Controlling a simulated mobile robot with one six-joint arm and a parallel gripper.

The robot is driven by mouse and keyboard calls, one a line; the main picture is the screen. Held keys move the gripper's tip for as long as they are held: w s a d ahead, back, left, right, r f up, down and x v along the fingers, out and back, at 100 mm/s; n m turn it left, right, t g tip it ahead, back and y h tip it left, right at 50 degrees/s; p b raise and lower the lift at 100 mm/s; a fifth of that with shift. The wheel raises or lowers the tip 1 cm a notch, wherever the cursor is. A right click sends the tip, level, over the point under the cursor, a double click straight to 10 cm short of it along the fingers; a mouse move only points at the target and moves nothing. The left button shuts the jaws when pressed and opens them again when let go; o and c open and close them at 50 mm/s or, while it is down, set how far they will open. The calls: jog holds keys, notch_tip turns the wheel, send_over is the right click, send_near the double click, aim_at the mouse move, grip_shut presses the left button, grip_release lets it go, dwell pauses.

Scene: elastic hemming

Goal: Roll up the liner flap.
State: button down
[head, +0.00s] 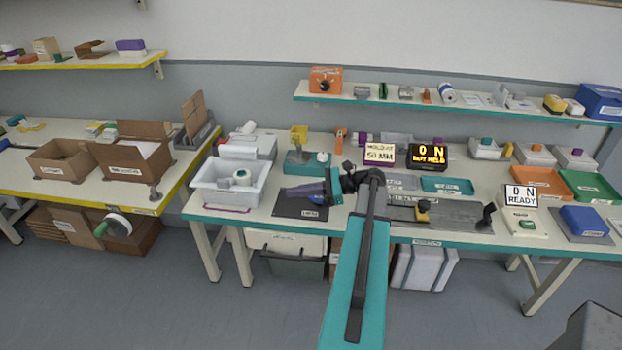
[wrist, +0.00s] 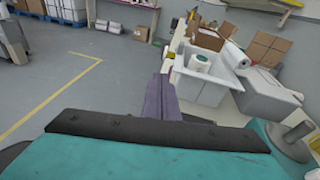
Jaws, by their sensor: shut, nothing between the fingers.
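My gripper (head: 288,194) is over the workbench, its purple fingers pointing left above the dark labelled mat (head: 290,210). The fingers are shut with nothing between them. In the wrist view my gripper (wrist: 158,82) points towards the floor and the bench corner. I cannot make out a liner flap clearly in either view. A white tub (head: 222,196) with a white roll (head: 242,177) inside stands to the left of my gripper, apart from it. The tub also shows in the wrist view (wrist: 197,91), right of the fingers. My arm hides part of the bench.
A teal stand (head: 298,163) is just behind my gripper. A long grey plate (head: 455,214) lies to the right. Display signs (head: 428,155) and trays (head: 540,181) fill the back and right. Open cardboard boxes (head: 130,160) stand on the left table. The floor in front is open.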

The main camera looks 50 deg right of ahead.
jog(key=a+f+n+g+h, duration=0.1)
jog(key=a+f+n+g, duration=0.9)
jog(key=a+f, duration=1.9)
jog(key=s+a+f+n+g+h, duration=0.55)
jog(key=s+a+f+n, duration=0.5)
jog(key=s+a, duration=0.4)
jog(key=s+f+n+g+h+b, duration=0.1)
jog(key=s+f+n+h+b, duration=0.1)
jog(key=s+f+n+b, duration=0.1)
jog(key=s+f+n+g+h+b, duration=0.1)
jog(key=s+f+n+b, duration=0.3)
jog(key=f+b, duration=0.3)
notch_tip(320, 180, down, 3)
jog(key=shift+s+d+f+h, duration=0.15)
jog(key=shift+s+d+h, duration=0.15)
jog(key=shift+s, duration=0.5)
